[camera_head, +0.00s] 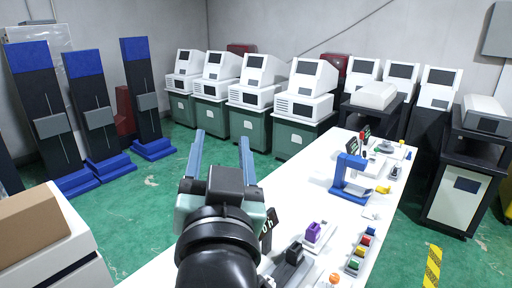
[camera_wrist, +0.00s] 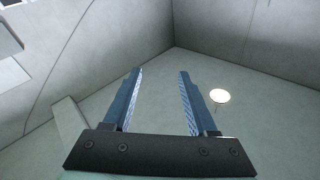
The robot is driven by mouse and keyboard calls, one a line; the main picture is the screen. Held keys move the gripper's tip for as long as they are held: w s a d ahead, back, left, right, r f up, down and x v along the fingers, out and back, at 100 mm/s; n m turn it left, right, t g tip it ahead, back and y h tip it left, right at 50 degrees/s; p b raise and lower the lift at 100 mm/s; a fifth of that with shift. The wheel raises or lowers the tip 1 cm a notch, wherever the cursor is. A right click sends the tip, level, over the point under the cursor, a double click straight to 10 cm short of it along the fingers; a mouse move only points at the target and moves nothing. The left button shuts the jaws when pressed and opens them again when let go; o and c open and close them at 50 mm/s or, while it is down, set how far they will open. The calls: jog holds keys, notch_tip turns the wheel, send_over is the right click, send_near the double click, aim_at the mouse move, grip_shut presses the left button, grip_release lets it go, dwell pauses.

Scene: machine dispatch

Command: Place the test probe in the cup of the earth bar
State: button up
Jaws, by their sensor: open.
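My gripper (camera_head: 220,140) is raised above the near left part of the white table, with its two blue fingers apart and nothing between them. In the wrist view my gripper (camera_wrist: 160,72) is also open and empty, facing bare grey walls. I cannot make out the test probe or the earth bar with its cup for certain. Small items stand on the table to the right of my gripper: a purple block on a white base (camera_head: 315,232), a dark grey device (camera_head: 290,262) and a strip of coloured blocks (camera_head: 358,252). My arm hides part of the table.
The white table (camera_head: 228,258) runs away to the right. A blue C-shaped frame (camera_head: 350,180) stands midway along it, with a yellow piece (camera_head: 383,189) beside it. White machines on green cabinets (camera_head: 300,136) line the back. Dark blue-topped columns (camera_head: 92,110) stand left. Green floor lies between.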

jog(key=s+d+r+t+h, duration=0.1)
jog(key=s+d+r+t, duration=0.1)
jog(key=s+r, duration=0.3)
jog(key=s+d+r+n+t, duration=0.1)
jog(key=s+r+t, duration=0.4)
jog(key=r, duration=0.8)
jog(key=shift+s+d+r+n+t+h, duration=0.15)
jog(key=shift+s+d+n+t+h, duration=0.15)
jog(key=shift+s+d+h, duration=0.25)
jog(key=shift+w+d, duration=0.1)
